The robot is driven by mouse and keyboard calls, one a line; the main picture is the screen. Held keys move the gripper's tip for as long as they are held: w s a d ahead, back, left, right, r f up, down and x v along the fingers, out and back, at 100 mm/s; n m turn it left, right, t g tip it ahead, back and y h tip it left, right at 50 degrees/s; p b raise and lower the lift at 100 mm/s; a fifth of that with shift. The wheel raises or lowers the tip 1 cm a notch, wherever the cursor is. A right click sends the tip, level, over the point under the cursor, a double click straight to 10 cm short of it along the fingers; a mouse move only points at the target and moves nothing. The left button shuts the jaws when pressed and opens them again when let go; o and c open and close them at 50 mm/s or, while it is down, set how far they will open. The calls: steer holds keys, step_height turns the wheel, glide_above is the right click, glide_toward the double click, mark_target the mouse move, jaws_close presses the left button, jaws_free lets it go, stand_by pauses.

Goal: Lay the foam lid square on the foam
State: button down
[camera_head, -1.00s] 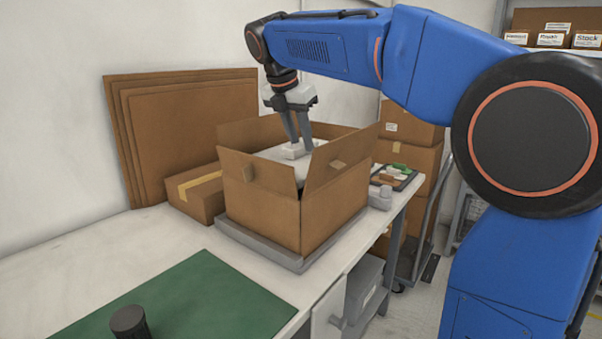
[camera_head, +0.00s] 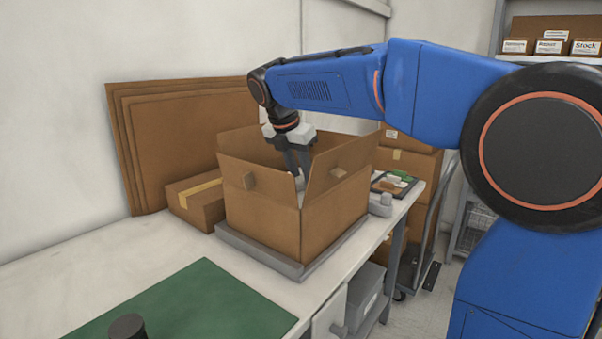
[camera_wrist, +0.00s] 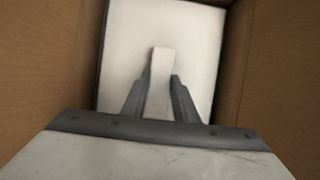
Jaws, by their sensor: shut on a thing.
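The foam lid (camera_wrist: 190,32) is a white slab with a raised white grip block (camera_wrist: 161,66) on top. In the wrist view it lies inside the open carton, with brown walls close on both sides. My gripper (camera_wrist: 158,95) is shut on the grip block. In the head view my gripper (camera_head: 299,174) reaches down into the carton (camera_head: 260,212), between its raised flaps. The carton's near walls hide the lid there. The foam under the lid is hidden, so I cannot tell whether the lid touches it.
The carton stands on a grey platform (camera_head: 262,255) on the white bench. A smaller taped box (camera_head: 197,200) and leaning cardboard sheets (camera_head: 180,140) are to its left. A tray of small items (camera_head: 392,184) is to its right. A green mat (camera_head: 190,312) lies in front.

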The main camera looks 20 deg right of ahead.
steer(key=c, duration=1.4)
jaws_free()
steer(key=v, duration=1.2)
steer(key=shift+r, duration=0.15)
steer(key=shift+d, duration=0.1)
